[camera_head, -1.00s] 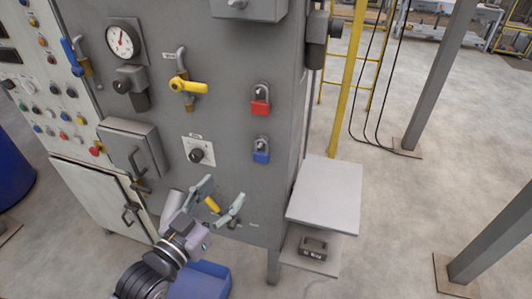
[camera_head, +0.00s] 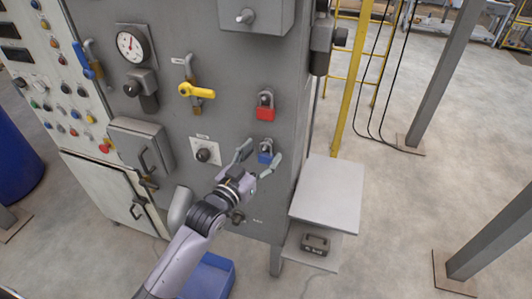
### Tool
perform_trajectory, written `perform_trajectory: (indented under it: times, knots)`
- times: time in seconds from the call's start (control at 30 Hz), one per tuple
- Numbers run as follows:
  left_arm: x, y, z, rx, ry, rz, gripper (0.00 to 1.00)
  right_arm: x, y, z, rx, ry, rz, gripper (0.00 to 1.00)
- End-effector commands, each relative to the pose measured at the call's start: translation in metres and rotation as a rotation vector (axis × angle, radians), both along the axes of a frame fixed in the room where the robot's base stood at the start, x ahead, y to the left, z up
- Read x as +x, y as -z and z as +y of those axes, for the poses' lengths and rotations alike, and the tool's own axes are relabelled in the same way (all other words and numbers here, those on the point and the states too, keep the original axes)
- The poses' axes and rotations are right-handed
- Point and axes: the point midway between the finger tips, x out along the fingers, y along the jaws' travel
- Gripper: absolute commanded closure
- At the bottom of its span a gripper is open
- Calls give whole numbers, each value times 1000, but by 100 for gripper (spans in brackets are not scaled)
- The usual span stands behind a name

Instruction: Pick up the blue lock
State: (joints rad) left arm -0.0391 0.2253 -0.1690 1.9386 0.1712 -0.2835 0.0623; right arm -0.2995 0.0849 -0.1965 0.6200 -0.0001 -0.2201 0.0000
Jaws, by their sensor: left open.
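The blue lock (camera_head: 265,153) hangs on the grey cabinet front, below a red lock (camera_head: 265,110). My left gripper (camera_head: 260,159) is open, with one finger to the left of the blue lock and the other to its lower right. The lock shows between the fingers, its lower part partly covered by the gripper. I cannot tell whether the fingers touch it. My right gripper is not in view.
A yellow valve handle (camera_head: 196,91) and a black knob (camera_head: 205,154) stick out to the left of the locks. A grey step platform (camera_head: 327,195) stands at the cabinet's right. A blue bin (camera_head: 208,277) lies below.

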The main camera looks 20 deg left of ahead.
Motion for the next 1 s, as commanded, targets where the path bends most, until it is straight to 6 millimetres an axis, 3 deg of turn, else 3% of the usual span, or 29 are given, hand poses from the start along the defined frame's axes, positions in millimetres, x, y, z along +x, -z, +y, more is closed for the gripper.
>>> perform_trajectory:
  times: [0.3, 1.0]
  knots:
    - [7, 1, -2, 0, 1, 0, 40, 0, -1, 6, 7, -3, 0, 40]
    - [7, 1, -2, 0, 0, 0, 86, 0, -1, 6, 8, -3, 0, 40]
